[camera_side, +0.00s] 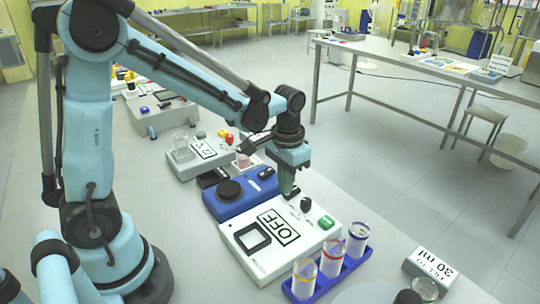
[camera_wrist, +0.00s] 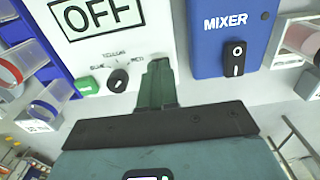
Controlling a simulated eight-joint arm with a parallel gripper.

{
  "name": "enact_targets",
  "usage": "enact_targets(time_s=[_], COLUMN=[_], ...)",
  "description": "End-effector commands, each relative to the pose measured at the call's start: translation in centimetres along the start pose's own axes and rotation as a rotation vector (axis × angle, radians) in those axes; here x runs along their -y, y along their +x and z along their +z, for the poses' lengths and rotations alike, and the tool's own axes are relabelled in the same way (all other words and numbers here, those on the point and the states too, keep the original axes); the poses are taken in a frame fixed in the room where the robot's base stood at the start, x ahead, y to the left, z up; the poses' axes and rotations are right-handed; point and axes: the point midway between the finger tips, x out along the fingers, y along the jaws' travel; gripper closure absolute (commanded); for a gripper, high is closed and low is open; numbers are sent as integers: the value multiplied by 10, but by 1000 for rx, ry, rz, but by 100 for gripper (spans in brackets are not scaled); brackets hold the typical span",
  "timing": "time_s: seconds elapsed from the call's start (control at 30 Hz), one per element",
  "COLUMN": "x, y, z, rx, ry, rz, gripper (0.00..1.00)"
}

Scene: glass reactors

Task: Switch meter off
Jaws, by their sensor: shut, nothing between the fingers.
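The meter is a white box (camera_side: 262,262) in the middle of the side view, with a framed "OFF" sign (camera_side: 278,227) and a black square frame on top. A black knob (camera_side: 305,204) and a green button (camera_side: 327,221) sit along one edge. In the wrist view the knob (camera_wrist: 118,80) and green button (camera_wrist: 87,86) lie left of my fingers. My gripper (camera_side: 290,192) points down, shut and empty, at the meter's edge beside the knob. Its green fingers also show in the wrist view (camera_wrist: 158,68). Whether the fingertips touch the box is unclear.
A blue mixer (camera_side: 240,196) with a black switch (camera_wrist: 235,56) stands next to the meter. A "30 ml" block (camera_side: 432,266) sits at the lower right. More devices line the bench behind.

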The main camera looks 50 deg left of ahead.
Motion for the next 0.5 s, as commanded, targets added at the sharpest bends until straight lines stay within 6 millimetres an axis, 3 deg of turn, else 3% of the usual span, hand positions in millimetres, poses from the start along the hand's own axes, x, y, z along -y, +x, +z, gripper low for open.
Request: enact_targets(time_s=[0.5], x=[0], y=[-38], z=[1], rx=[0], ry=[0], rz=[0], gripper=[100])
